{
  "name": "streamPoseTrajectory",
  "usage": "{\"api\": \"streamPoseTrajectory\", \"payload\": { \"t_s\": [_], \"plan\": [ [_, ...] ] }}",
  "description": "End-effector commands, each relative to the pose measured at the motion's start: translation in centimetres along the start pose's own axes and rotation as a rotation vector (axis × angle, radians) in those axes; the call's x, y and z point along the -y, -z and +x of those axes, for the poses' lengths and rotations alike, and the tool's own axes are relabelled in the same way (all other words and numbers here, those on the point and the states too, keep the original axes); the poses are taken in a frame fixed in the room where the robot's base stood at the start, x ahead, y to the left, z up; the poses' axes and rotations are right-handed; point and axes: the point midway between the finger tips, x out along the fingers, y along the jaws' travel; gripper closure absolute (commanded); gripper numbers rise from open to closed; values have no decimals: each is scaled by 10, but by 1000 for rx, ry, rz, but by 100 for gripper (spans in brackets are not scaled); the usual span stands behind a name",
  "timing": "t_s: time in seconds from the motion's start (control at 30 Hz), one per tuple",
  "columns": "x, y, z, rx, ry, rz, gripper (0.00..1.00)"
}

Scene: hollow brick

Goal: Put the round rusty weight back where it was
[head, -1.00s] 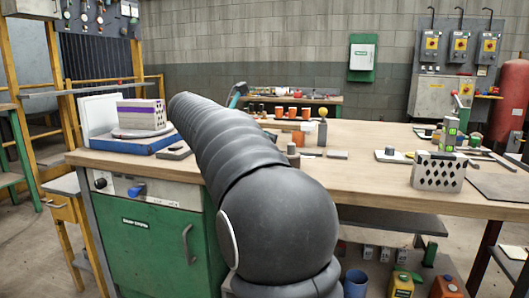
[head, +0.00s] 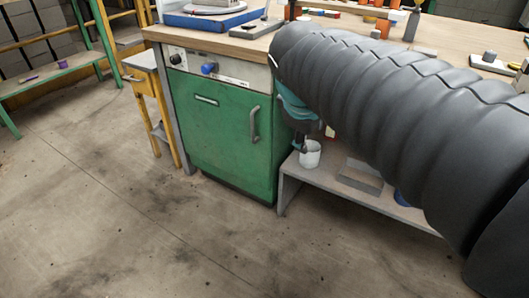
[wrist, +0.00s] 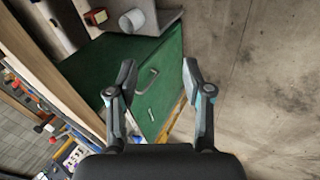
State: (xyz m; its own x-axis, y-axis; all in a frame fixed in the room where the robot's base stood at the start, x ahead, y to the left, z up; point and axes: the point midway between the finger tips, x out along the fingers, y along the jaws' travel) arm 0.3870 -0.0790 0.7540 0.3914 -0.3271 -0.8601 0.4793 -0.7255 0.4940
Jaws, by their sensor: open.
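I cannot make out the round rusty weight for sure in either view. My gripper (wrist: 159,78) is open, and nothing shows between its fingers in the wrist view. In the head view my gripper (head: 303,138) hangs low beside the right edge of the green cabinet, partly hidden by my arm. A white cup (head: 310,154) stands on the low shelf just below it. The scale-like white and blue unit (head: 208,14) sits on the bench's left end, cut off by the top of the picture.
The green cabinet (head: 222,130) with its handle stands under the wooden bench (head: 230,47). A low grey shelf (head: 345,195) holds a grey block (head: 361,178). A yellow-legged stand (head: 155,105) is left of the cabinet. The floor in front is clear. My arm hides much of the bench.

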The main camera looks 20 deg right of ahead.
Motion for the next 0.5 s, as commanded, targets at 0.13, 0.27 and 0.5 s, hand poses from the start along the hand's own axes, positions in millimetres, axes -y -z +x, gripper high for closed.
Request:
{"api": "streamPoseTrajectory", "payload": {
  "t_s": [0.13, 0.27, 0.5],
  "plan": [
    [74, -19, 5, -110, 128, 323, 50],
    [118, -29, 11, -158, 224, 541, 50],
    [147, -36, 16, -178, 298, 701, 50]
  ]
}}
